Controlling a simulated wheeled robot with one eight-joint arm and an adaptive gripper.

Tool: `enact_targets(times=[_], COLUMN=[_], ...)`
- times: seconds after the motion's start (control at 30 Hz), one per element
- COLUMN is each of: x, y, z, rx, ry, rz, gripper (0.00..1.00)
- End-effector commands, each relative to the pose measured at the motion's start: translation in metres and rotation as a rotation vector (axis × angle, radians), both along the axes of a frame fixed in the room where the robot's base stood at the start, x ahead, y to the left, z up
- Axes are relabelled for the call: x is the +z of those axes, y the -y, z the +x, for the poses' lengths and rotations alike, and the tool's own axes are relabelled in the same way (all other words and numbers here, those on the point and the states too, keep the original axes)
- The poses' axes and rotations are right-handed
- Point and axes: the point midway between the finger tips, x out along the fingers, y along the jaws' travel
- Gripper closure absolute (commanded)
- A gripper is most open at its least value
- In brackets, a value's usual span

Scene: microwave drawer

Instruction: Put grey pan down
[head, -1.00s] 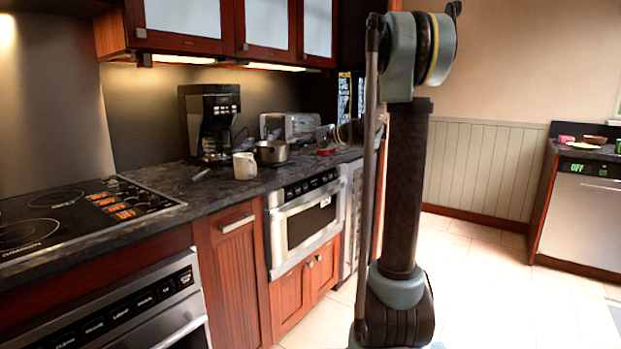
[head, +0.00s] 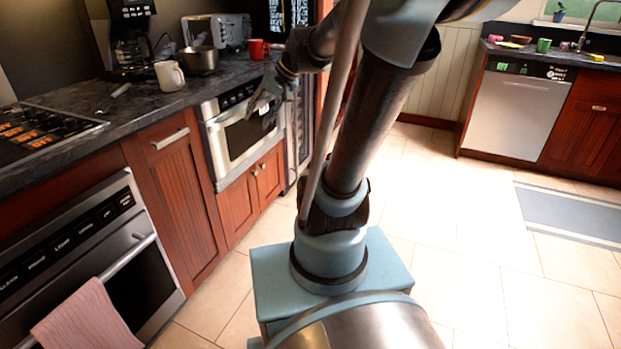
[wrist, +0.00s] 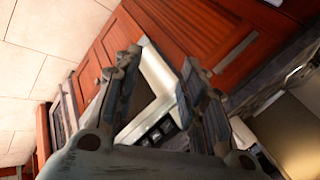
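The grey pan (head: 200,58) is a small metal pot. In the head view it stands upright on the dark countertop (head: 140,105), between a white mug and the silver toaster. My gripper (head: 264,102) is in front of the counter, near the microwave drawer (head: 240,125), to the right of the pan and lower in the picture. In the wrist view my gripper (wrist: 162,72) has its two fingers spread with nothing between them. The wrist view faces the wooden cabinets and the microwave drawer, tilted. I cannot make out the pan there.
A white mug (head: 169,76) stands left of the pan, a red mug (head: 257,49) to its right. A coffee maker (head: 128,38) and a toaster (head: 217,31) stand behind. The stove (head: 40,135) is at the left.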

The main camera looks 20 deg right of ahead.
Motion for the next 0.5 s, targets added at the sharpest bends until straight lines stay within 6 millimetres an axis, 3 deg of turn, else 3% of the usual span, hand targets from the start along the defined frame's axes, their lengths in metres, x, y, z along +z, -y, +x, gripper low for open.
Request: enact_targets(times=[0.1, 0.3, 0.5], x=[-0.029, -0.077, -0.117], y=[0.02, 0.059, 0.095], z=[-0.041, -0.101, -0.147], rx=[0.025, 0.063, 0.091], ry=[-0.011, -0.03, -0.052], rz=[-0.113, -0.306, -0.473], gripper=[0.62, 0.62, 0.62])
